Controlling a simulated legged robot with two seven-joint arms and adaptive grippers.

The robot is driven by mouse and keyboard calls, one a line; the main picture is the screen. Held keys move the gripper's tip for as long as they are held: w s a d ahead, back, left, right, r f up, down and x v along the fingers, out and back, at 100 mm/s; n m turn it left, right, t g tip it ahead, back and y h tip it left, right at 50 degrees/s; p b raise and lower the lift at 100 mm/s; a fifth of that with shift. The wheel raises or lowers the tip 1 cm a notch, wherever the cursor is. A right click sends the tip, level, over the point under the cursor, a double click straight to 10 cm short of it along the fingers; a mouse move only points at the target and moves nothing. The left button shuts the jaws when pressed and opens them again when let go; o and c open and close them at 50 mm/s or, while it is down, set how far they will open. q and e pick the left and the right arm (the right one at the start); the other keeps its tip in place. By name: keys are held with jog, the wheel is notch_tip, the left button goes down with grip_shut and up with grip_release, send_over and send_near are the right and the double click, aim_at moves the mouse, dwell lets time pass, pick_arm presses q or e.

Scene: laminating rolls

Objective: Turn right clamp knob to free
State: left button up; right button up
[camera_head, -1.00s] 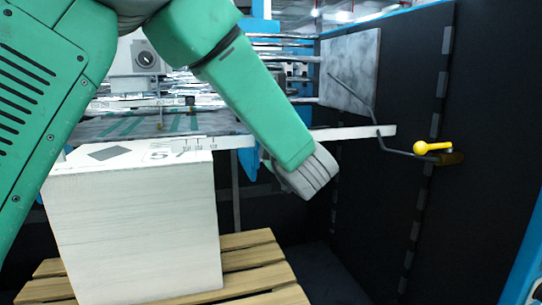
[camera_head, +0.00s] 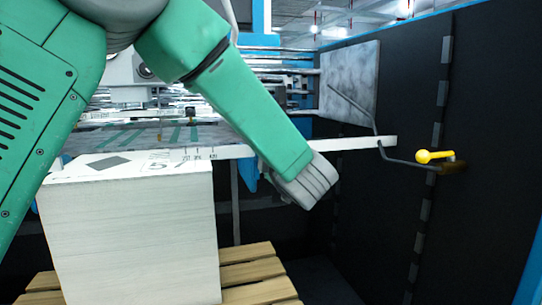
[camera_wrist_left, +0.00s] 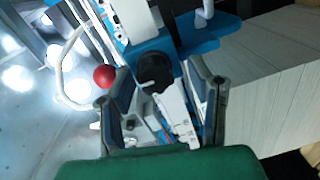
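In the left wrist view, a round black knob (camera_wrist_left: 155,70) sits beside a blue bracket and a white ruler-like bar. My left gripper (camera_wrist_left: 161,90) is open, with one finger on each side of the knob in the picture. I see a gap on both sides and cannot tell how deep the knob lies between the fingers. In the head view, my green left arm reaches down to the right, and its grey end covers part of the machine front. The left gripper's fingers and the knob do not show there. My right gripper is not in view.
A white stack (camera_head: 130,235) stands on a wooden pallet (camera_head: 255,271) below my arm. A yellow-ended lever (camera_head: 434,156) projects at the right, before a dark wall. A red ball knob (camera_wrist_left: 104,76) is left of the black knob. A white bar (camera_head: 358,144) crosses behind my arm.

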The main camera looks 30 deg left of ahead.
pick_arm(q)
jog(key=shift+r, duration=0.1)
jog(key=v, duration=1.2)
jog(key=shift+a, duration=0.1)
